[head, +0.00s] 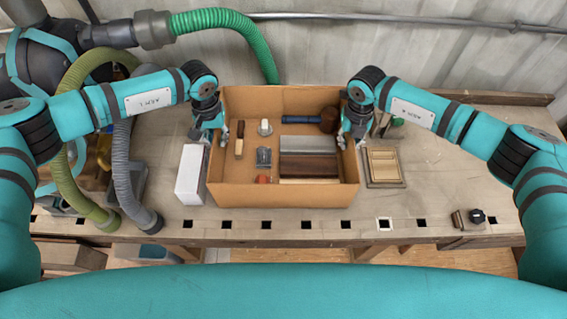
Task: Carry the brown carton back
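The brown carton (280,195) is an open-topped box in the middle of the head view, over the workbench. It holds wooden blocks (308,166), a mallet (328,120), a small brush (239,138) and other small items. My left gripper (218,134) is at the carton's left wall, with fingers on both sides of the rim, shut on it. My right gripper (349,137) is at the right wall in the same way. The fingers partly hide both rims. I cannot tell whether the carton's underside touches the bench.
A white box (192,175) stands close to the carton's left side. A wooden tray (384,166) lies close to its right side. Grey and green hoses (125,165) crowd the bench's left. The workbench (445,170) has bare room at right; a corrugated wall stands behind.

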